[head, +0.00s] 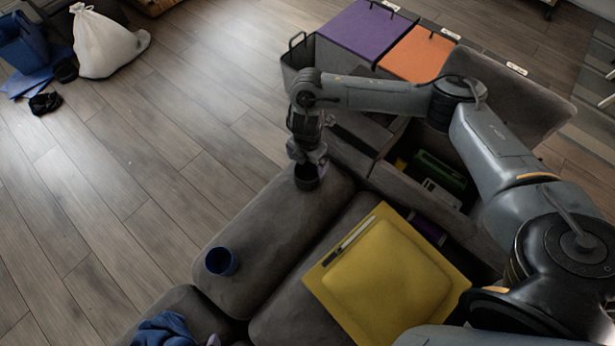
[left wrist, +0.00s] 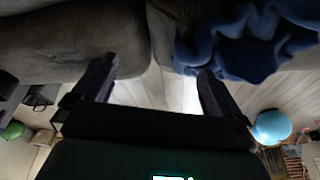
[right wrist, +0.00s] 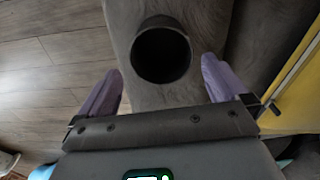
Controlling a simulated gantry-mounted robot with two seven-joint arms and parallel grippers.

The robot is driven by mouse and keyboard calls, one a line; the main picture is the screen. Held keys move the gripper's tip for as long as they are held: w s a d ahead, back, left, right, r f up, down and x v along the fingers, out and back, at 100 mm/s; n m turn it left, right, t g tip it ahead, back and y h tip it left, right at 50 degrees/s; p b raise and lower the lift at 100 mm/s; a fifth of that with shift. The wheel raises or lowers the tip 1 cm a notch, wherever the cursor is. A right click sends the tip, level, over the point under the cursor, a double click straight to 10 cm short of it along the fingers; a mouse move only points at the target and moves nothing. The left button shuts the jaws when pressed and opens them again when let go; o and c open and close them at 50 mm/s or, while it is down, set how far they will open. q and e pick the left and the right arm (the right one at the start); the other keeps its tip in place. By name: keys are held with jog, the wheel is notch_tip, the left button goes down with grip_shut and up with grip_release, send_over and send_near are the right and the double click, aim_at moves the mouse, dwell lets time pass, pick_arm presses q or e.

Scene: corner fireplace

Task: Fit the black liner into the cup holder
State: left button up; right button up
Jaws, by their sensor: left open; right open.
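A black, open-topped cup, apparently the liner (head: 307,177), stands at the far end of the grey cushion. In the right wrist view the black liner (right wrist: 162,52) shows from above, with a dark inside. My right gripper (head: 308,158) is over it, pointing down. Its two purple fingers (right wrist: 163,65) are open on either side of the liner in the picture; I see no contact. My left gripper (left wrist: 160,75) is open and empty; it is out of the head view. I cannot make out the cup holder for certain.
An open compartment (head: 440,180) holds green things. Blue cloth (head: 165,330) lies at the front; the left floor is mostly clear.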

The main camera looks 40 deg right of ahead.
jog(key=b, duration=0.4)
send_over(308, 179)
notch_tip(308, 179, down, 5)
jog(key=shift+a, duration=0.1)
jog(key=shift+r, duration=0.1)
jog(key=shift+c, duration=0.3)
jog(key=c, duration=1.1)
jog(key=shift+o, duration=0.2)
